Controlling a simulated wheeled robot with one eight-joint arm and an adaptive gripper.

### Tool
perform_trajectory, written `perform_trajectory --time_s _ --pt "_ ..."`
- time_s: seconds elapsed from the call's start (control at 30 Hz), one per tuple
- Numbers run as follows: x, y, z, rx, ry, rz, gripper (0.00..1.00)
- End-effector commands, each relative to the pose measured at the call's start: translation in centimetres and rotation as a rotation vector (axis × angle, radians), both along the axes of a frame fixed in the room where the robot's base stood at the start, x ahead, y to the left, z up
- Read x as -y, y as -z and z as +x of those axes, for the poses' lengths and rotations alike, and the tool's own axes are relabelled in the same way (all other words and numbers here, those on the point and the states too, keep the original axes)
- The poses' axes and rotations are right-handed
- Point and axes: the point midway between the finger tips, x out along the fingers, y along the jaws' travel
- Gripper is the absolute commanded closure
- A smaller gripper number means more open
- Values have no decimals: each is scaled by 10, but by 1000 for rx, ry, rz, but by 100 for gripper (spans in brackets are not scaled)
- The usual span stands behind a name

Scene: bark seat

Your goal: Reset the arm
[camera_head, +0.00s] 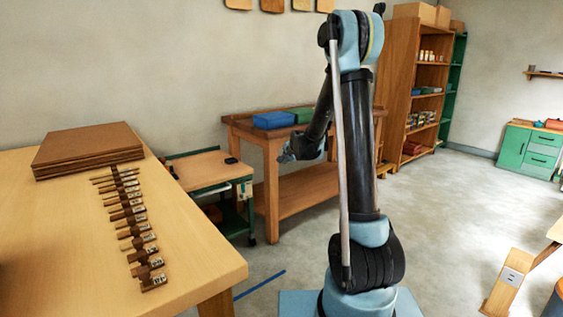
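My arm stands in the middle of the head view, with its upper link upright and its forearm folded down to the left. My gripper (285,155) hangs at the end of the forearm, in front of the wooden workbench at the back. It is small and partly dark here, and I cannot make out whether its fingers are apart. I see nothing clearly held in it.
A wooden table (205,262) at left bears stacked brown boards (88,150) and a row of several small wooden tools (128,212). A small cart (200,172) and a workbench (270,140) stand behind. A shelf (398,70) is at back right. Floor at right is largely clear.

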Motion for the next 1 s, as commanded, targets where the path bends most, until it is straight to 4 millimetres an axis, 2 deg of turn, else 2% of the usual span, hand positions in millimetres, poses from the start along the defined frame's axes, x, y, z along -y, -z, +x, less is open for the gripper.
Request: perform_trajectory --time_s 0.2,0.5,0.7,1.0 --pt "27 -25 -53 -45 -68 -120 100" --pt "62 -46 -131 -111 -175 -272 100" --pt "82 -53 -187 -159 -256 -367 100" --pt "110 -52 -273 -234 -384 -492 100"
